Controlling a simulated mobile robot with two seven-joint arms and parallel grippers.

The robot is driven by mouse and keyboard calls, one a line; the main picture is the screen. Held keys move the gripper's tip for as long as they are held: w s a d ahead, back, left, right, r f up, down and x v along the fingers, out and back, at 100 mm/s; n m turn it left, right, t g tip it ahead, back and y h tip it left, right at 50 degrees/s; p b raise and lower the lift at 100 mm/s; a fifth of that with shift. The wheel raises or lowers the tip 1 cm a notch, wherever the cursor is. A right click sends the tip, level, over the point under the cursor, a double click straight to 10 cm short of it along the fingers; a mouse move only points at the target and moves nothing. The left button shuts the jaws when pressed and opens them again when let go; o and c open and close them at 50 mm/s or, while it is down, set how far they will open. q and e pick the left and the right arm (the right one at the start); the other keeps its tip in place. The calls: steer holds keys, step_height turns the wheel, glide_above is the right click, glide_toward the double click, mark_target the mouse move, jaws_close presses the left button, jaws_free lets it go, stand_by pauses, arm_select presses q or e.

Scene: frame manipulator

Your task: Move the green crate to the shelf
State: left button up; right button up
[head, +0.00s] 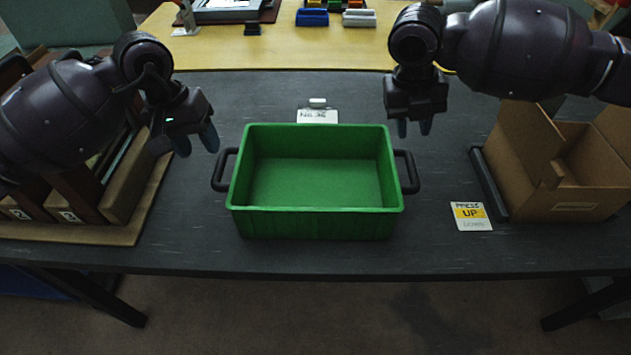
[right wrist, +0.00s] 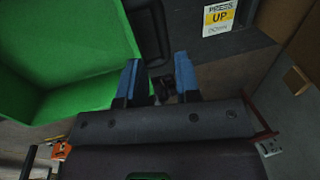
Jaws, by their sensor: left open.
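The green crate (head: 315,222) stands upright and empty on the dark table, with a black handle on each side. The right wrist view shows part of its green wall (right wrist: 92,95) and one dark handle. My left gripper (head: 196,142) is open, above and left of the crate's left handle (head: 224,170). My right gripper (head: 414,128) is open and empty, above and behind the right handle (head: 407,172); its two blue fingers (right wrist: 158,82) stand apart in the right wrist view. Neither gripper touches the crate. I cannot make out a shelf for certain.
An open cardboard box (head: 535,190) stands at the right, beside a dark bar. A "PRESS UP" card (head: 470,216) lies left of it. A wooden rack (head: 120,190) is at the left. A small white label (head: 317,117) lies behind the crate. A yellow table (head: 290,50) stands behind.

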mark_target(216, 171)
arm_select(q)
steer(key=f, duration=0.3)
steer(key=d+f, duration=0.1)
steer(key=f, duration=0.3)
steer(key=d+f, duration=0.1)
steer(key=f, duration=0.2)
steer(key=shift+f, duration=0.25)
arm_select(e)
steer(key=f, duration=0.3)
steer(key=d+f, duration=0.1)
steer(key=f, duration=0.3)
steer(key=d+f, duration=0.1)
steer(key=f, duration=0.2)
steer(key=shift+f, duration=0.2)
arm_select(q)
steer(key=shift+s, duration=0.1)
steer(key=c, duration=0.6)
arm_select(e)
jaws_close()
arm_select(q)
jaws_close()
arm_select(e)
steer(key=shift+d, duration=0.1)
